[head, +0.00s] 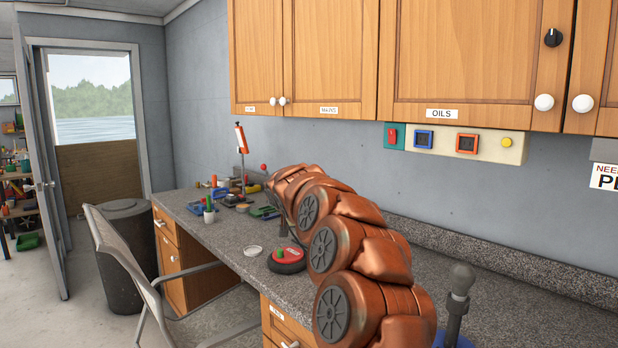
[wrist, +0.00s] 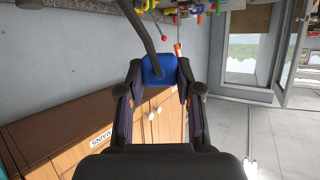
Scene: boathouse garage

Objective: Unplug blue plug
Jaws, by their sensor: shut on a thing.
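My gripper (wrist: 160,80) is shut on the blue plug (wrist: 157,69) in the wrist view. A thick dark cable (wrist: 136,24) runs from the plug up and out of the picture. The plug is held in the air, with wall and cabinets behind it. In the head view my arm hides the gripper and the plug. The blue-framed socket (head: 423,138) on the wall panel shows a dark, empty face with no plug in it. The orange-framed socket (head: 467,143) beside it also looks empty.
Wooden cabinets (head: 470,60) hang above the wall panel (head: 500,148). The granite counter (head: 225,240) carries tools at its far end and a red-topped round object (head: 288,259) near my arm. A chair (head: 125,250) stands in front. A grey lever (head: 458,295) rises at the near right.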

